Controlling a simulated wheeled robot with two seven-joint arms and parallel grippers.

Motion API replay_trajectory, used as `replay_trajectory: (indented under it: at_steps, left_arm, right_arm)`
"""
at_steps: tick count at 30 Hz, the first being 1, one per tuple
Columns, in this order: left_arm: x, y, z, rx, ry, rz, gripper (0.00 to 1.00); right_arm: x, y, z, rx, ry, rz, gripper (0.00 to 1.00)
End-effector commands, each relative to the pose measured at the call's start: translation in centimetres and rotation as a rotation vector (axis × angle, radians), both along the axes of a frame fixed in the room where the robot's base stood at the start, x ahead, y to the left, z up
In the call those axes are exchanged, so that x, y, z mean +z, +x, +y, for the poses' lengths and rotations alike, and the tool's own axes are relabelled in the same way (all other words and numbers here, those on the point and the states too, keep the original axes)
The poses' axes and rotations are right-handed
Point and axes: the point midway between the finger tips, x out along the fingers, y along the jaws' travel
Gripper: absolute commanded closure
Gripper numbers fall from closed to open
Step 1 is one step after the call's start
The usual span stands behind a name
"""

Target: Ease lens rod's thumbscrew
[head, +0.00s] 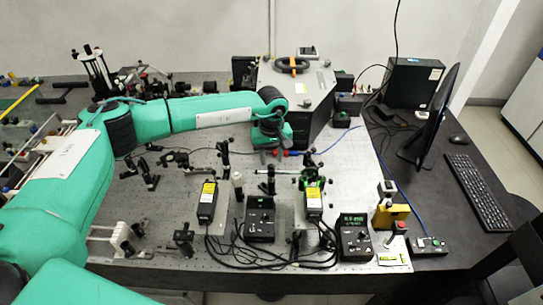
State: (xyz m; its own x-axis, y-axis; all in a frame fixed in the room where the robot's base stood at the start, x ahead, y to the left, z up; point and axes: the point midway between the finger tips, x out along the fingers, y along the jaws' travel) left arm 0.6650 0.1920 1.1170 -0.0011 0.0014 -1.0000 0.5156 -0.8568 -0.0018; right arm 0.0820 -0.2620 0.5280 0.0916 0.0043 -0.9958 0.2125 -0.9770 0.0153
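My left arm comes in from the left, and its gripper (272,156) points down over the optical breadboard (160,205). The fingertips are small and dark here, so I cannot tell whether they are open or shut. Black post-mounted optics stand near it: one post (225,157) to the left of the gripper and another (269,181) just below it in the picture. I cannot tell which post is the lens rod, and its thumbscrew is too small to make out. No clear contact between gripper and post shows. My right gripper is not in view.
Two boxes with yellow labels (207,200) (314,200), two black display units (260,222) (354,236) and tangled cables fill the front. A large grey instrument (305,95) stands behind the gripper. A monitor (436,112) and keyboard (477,192) are at right.

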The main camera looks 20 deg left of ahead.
Motion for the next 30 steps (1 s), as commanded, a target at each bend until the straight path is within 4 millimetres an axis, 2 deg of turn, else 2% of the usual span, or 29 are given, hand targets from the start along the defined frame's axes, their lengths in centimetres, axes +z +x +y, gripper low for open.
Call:
replay_trajectory:
  at_steps: [1, 7, 17, 21, 23, 30]
  left_arm:
    - [-0.5, -0.1, -0.1, 0.001, 0.000, 0.002, 0.63]
    - [-2.5, 0.0, -0.1, 0.001, -0.001, 0.001, 0.63]
    - [-2.9, 0.0, -0.1, 0.000, -0.002, -0.001, 0.63]
    - [-2.9, 0.0, -0.1, 0.000, -0.002, -0.001, 0.91]
    - [-2.9, 0.0, -0.1, 0.000, -0.002, -0.001, 1.00]
    - [-3.0, 0.0, -0.1, 0.010, -0.002, -0.001, 1.00]
  right_arm:
    - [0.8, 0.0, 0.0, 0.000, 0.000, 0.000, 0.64]
    - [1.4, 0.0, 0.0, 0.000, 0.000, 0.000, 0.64]
    - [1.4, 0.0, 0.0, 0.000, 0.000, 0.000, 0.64]
    - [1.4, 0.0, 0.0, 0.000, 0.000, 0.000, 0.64]
    - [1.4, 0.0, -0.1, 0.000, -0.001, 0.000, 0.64]
    - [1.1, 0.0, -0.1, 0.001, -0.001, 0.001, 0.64]
